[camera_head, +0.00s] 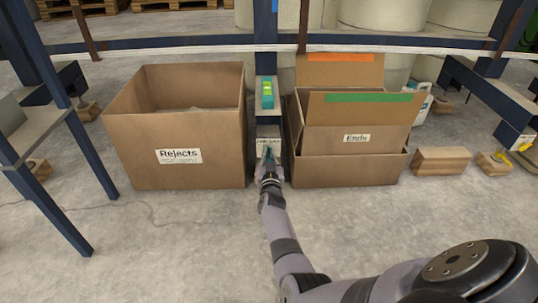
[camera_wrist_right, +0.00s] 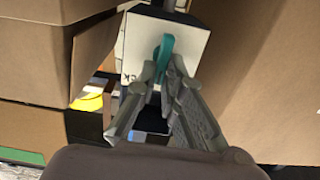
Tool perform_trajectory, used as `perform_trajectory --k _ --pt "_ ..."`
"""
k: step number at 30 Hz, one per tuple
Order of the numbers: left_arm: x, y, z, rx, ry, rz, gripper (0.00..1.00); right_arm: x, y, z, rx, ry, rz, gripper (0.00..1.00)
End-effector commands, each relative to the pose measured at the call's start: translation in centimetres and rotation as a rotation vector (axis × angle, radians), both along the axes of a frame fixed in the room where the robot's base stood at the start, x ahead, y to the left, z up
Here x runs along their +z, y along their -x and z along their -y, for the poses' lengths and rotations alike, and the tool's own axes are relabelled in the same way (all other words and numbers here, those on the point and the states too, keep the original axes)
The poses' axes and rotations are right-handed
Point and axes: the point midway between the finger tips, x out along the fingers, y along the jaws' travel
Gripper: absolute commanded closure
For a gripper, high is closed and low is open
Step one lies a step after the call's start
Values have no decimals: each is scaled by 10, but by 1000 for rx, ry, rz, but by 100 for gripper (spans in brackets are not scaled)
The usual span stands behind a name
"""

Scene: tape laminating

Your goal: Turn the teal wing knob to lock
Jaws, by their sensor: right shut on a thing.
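The teal wing knob (camera_wrist_right: 164,54) stands out from the face of a small white box (camera_wrist_right: 138,42) in the right wrist view. My right gripper (camera_wrist_right: 162,70) has its two fingertips on either side of the knob's near end and is shut on it. In the head view my right gripper (camera_head: 268,160) reaches down to the white box (camera_head: 267,143) between two cardboard boxes. There the knob is small and partly hidden by the gripper. Lettering on the white box is too small or partly covered to read. My left gripper is not in view.
The Rejects box (camera_head: 222,166) stands close on the left and the Ends box (camera_head: 381,168) close on the right, leaving a narrow gap. A teal and yellow item (camera_head: 267,91) sits on a ledge above. Wooden blocks (camera_head: 441,161) lie farther right.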

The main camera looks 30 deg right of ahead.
Motion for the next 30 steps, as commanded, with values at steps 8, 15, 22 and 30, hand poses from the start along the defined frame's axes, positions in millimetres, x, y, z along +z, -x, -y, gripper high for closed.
perform_trajectory --k 8,15,22,30 --pt "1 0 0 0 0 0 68 0 0 1 0 -19 11 100" --pt "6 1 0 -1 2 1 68 0 1 2 0 -118 71 100" --pt "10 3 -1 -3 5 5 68 0 2 5 0 -279 171 100" --pt "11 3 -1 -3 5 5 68 -2 4 6 0 -466 285 100"
